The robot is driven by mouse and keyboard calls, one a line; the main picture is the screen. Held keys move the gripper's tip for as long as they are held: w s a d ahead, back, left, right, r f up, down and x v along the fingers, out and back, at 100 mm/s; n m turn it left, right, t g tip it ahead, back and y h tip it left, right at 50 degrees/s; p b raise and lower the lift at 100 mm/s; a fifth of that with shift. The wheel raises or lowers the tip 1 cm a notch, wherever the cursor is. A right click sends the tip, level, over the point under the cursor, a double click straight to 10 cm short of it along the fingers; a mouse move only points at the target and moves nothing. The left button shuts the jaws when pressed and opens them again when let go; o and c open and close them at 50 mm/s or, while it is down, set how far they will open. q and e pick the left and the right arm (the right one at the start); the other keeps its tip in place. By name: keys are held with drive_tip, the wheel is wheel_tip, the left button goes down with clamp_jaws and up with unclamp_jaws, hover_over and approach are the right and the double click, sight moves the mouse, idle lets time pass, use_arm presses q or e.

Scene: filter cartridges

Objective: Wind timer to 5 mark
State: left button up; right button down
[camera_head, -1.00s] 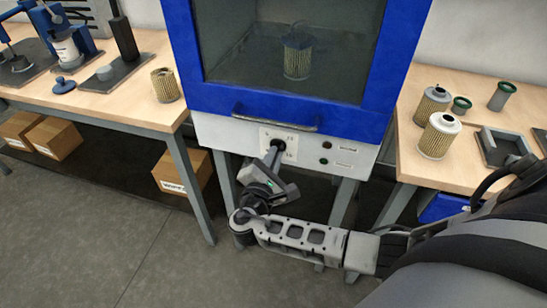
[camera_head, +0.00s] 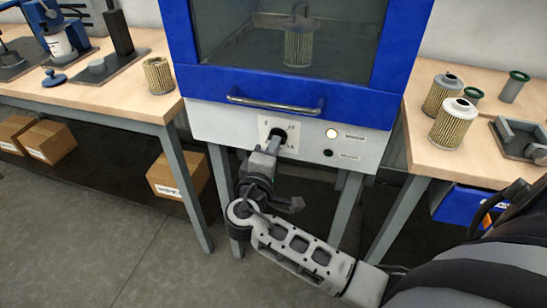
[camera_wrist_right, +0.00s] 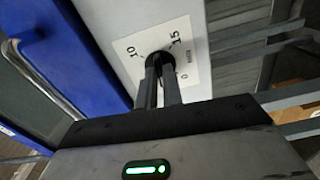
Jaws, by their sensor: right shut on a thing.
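The timer is a black knob (camera_wrist_right: 158,62) on a white dial plate (camera_wrist_right: 187,42) on the front of the blue and white cabinet (camera_head: 215,118). In the right wrist view the marks 10, 15 and 0 show on the plate. The 5 mark cannot be made out there, and the knob's pointer is hidden. My right gripper (camera_head: 276,140) has its fingers closed around the knob; the fingers also show in the right wrist view (camera_wrist_right: 160,88). My left gripper is out of view.
The upper lamp (camera_head: 331,133) beside the dial is lit; the lower one (camera_head: 328,153) is dark. A filter cartridge (camera_head: 298,46) stands behind the cabinet's window, above the door handle (camera_head: 275,102). Tables stand on both sides, with more cartridges (camera_head: 453,124) on the right one.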

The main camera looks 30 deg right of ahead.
use_arm(q)
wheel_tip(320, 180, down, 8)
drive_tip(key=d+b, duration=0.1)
drive_tip(key=b, duration=0.8)
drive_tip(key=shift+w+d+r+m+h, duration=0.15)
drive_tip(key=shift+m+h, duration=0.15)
use_arm(e)
drive_tip(key=m, duration=0.8)
drive_tip(key=c, duration=1.5)
unclamp_jaws()
drive_tip(key=shift+c, duration=0.2)
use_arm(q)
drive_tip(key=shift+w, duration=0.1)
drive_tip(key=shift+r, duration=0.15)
